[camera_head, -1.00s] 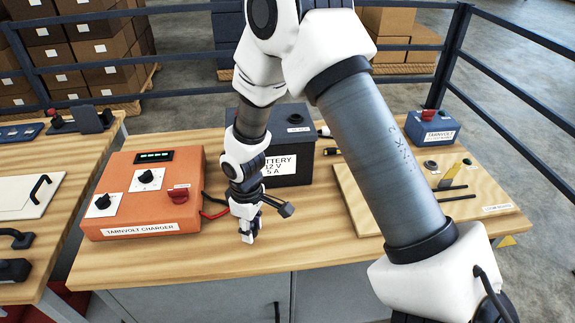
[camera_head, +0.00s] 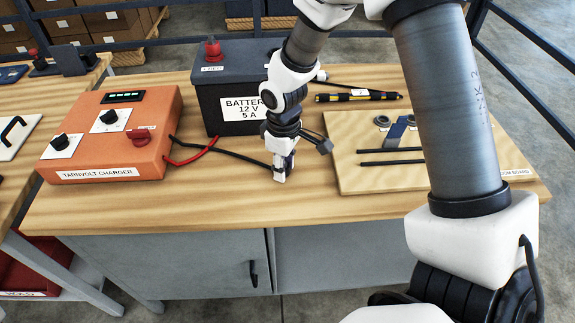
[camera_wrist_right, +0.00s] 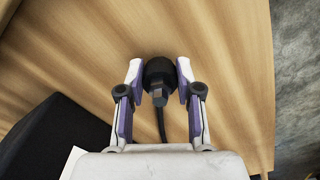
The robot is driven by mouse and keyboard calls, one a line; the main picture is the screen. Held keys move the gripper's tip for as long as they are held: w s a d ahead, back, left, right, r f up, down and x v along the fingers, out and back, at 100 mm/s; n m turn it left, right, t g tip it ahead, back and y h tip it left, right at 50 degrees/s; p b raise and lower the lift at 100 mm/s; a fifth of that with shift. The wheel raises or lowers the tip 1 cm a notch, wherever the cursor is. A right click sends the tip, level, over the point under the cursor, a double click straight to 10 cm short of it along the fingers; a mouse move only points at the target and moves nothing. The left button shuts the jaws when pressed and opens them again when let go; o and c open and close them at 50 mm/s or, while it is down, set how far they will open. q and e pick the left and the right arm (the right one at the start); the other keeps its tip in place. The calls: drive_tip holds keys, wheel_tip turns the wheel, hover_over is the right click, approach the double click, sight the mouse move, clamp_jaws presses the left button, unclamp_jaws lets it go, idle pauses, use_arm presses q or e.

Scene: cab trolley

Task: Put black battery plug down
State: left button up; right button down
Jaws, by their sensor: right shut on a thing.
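My right gripper (camera_head: 282,176) is low over the wooden bench top, in front of the battery's right side. It is shut on the black battery plug (camera_wrist_right: 159,72), which sits between the two fingertips in the right wrist view. A black cable (camera_head: 232,154) runs from the orange charger (camera_head: 110,135) to the gripper. The dark battery (camera_head: 222,95) stands behind, with a red plug (camera_head: 213,50) on top at its left. My arm hides the battery's right part. Whether the black plug touches the bench is unclear. My left gripper is not in view.
A pale wooden board (camera_head: 400,176) with dark rods lies right of the gripper. A black-and-yellow tool (camera_head: 355,97) lies behind it. The bench's bare front strip (camera_head: 200,205) is clear. A red cable (camera_head: 195,156) lies by the charger.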

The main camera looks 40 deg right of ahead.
drive_tip(key=shift+w, duration=0.15)
drive_tip(key=shift+s, duration=0.25)
drive_tip(key=c, duration=0.9)
unclamp_jaws()
drive_tip(key=shift+o, duration=0.6)
drive_tip(key=shift+w+f, duration=0.15)
wheel_tip(320, 180, up, 13)
drive_tip(key=shift+f+p, duration=0.2)
drive_tip(key=shift+p, duration=0.1)
